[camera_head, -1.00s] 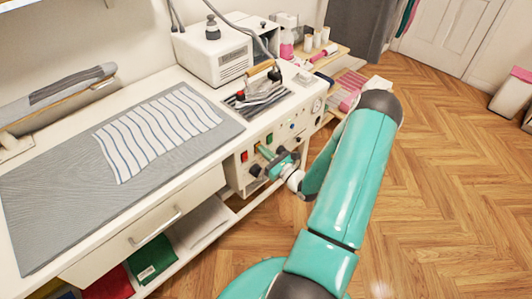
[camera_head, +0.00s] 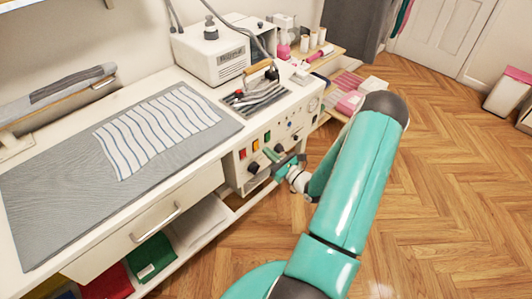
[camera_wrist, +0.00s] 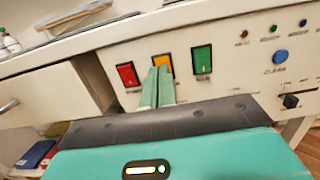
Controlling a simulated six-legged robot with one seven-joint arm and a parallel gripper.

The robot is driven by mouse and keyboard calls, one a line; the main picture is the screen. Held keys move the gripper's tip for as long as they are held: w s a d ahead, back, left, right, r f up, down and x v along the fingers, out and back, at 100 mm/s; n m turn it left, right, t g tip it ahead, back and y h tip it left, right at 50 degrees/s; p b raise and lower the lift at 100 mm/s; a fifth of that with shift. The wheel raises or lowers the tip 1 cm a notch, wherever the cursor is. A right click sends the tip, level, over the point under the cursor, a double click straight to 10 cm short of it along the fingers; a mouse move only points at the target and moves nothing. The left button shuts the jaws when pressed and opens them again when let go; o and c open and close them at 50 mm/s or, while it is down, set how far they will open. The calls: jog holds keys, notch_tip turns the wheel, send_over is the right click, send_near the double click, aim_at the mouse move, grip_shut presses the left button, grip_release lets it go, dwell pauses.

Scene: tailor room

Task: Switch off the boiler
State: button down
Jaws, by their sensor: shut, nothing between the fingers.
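The ironing station's front panel (camera_wrist: 225,87) carries red (camera_wrist: 127,74), orange (camera_wrist: 162,65) and green (camera_wrist: 202,60) rocker switches in a row. The red (camera_head: 242,154), orange (camera_head: 256,146) and green (camera_head: 267,138) switches also show in the head view. Their labels are too small to read. My gripper (camera_wrist: 158,73) is shut and empty. In the wrist view its fingertips cover the lower part of the orange switch, between red and green. In the head view my gripper (camera_head: 269,154) is in front of the panel, just below the switches. A white boiler-like unit (camera_head: 213,62) stands on the table.
An iron (camera_head: 262,75) rests on the table beside a striped cloth (camera_head: 160,130). A shelf (camera_head: 330,55) stands beyond.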

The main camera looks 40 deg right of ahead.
jog(key=s+r, duration=0.1)
jog(key=s, duration=0.9)
jog(key=shift+d+r, duration=0.15)
jog(key=shift+d, duration=0.15)
jog(key=w+a+r+n+g+y, duration=0.2)
jog(key=a+r+n+g+y, duration=0.4)
jog(key=a+n, duration=0.5)
jog(key=w+a+r+n+g+y, duration=0.2)
jog(key=a+r+n+g+y, duration=0.45)
jog(key=a, duration=0.65)
jog(key=s+a+r+n+h, duration=0.4)
jog(key=s+r+n+h, duration=0.1)
jog(key=r+n, duration=0.3)
jog(key=s+a+r+n+g+h, duration=0.1)
jog(key=s+a+r+n+h, duration=0.3)
jog(key=r+n+h, duration=0.4)
jog(key=shift+s+a+r+n, duration=0.35)
jog(key=shift+a+r+n, duration=0.2)
jog(key=shift+n, duration=0.5)
